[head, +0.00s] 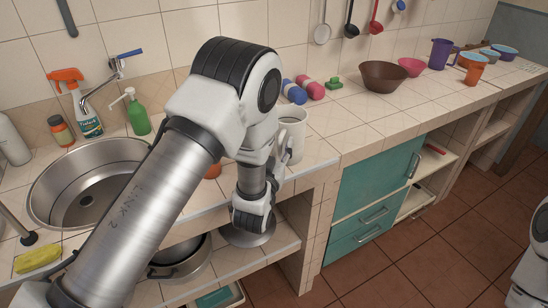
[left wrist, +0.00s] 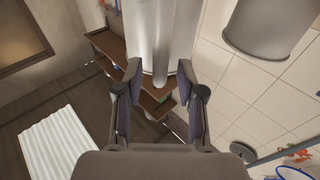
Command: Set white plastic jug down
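The white plastic jug (head: 293,122) is upright at the counter's front edge in the head view, just right of my left arm, which hides part of it. Its open rim faces up. In the left wrist view a pale upright body (left wrist: 158,30), which looks like the jug, rises beyond the fingers, with a narrow handle-like strip between them. My left gripper (left wrist: 163,88) has its two fingers spread, with gaps showing beside the strip. In the head view its fingers are mostly hidden by my arm. My right gripper is not in view.
A metal sink (head: 60,190), spray bottle (head: 88,118) and green soap bottle (head: 137,116) are left of the jug. A brown bowl (head: 385,77) and pink bowl (head: 411,67) stand farther right. Bare tiled counter (head: 350,120) lies right of the jug. A shelf with pots is below.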

